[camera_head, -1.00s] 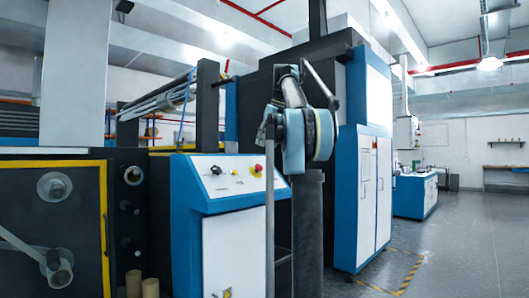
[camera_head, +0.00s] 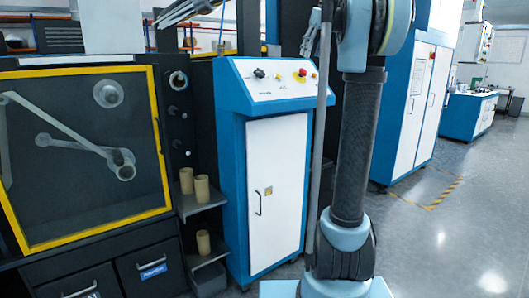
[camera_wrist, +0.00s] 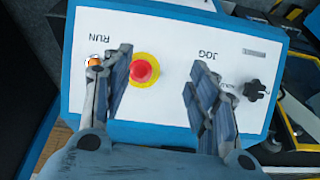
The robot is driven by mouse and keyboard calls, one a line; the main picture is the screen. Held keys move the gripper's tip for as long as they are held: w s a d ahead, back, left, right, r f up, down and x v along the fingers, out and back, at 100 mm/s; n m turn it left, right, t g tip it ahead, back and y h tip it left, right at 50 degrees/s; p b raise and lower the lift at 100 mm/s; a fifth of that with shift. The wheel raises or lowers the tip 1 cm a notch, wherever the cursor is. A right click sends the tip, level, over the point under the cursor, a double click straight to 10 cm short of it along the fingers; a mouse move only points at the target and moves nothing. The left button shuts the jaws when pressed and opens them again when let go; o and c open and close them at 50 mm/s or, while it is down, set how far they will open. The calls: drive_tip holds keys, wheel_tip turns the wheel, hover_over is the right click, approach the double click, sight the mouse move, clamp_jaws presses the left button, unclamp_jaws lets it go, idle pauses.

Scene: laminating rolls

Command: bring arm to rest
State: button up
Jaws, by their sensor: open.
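My gripper (camera_wrist: 157,62) is open and empty in the wrist view, with its two fingers spread apart. It is over the white top of the control panel (camera_wrist: 170,110), which appears upside down there. The red button on a yellow collar (camera_wrist: 144,70) shows between the fingers, nearer the left one. The orange lamp (camera_wrist: 95,61) is partly behind the left finger, and a black knob (camera_wrist: 255,90) is right of the right finger. The gap between fingers and panel cannot be judged. In the head view my arm stands upright, in front of the blue-and-white console (camera_head: 277,185).
Left of the console, cardboard cores (camera_head: 203,188) stand on small shelves beside a yellow-framed machine window (camera_head: 90,150). A tall blue-and-white cabinet (camera_head: 415,100) stands behind my arm at right. The grey floor (camera_head: 460,230) at far right is open, with yellow-black tape (camera_head: 440,195).

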drive_tip(key=s+f+m, duration=0.2)
drive_tip(key=s+f, duration=1)
drive_tip(key=f, duration=0.5)
drive_tip(key=s+a+f+m+h, duration=0.1)
drive_tip(key=s+f+m, duration=0.1)
drive_tip(key=s+f, duration=1)
drive_tip(key=s+f+m+g+h, duration=0.1)
drive_tip(key=s+f, duration=1.1)
drive_tip(key=f, duration=1.2)
drive_tip(key=shift+s+a+m, duration=0.25)
drive_tip(key=shift+s+m, duration=0.15)
drive_tip(key=shift+m, duration=0.2)
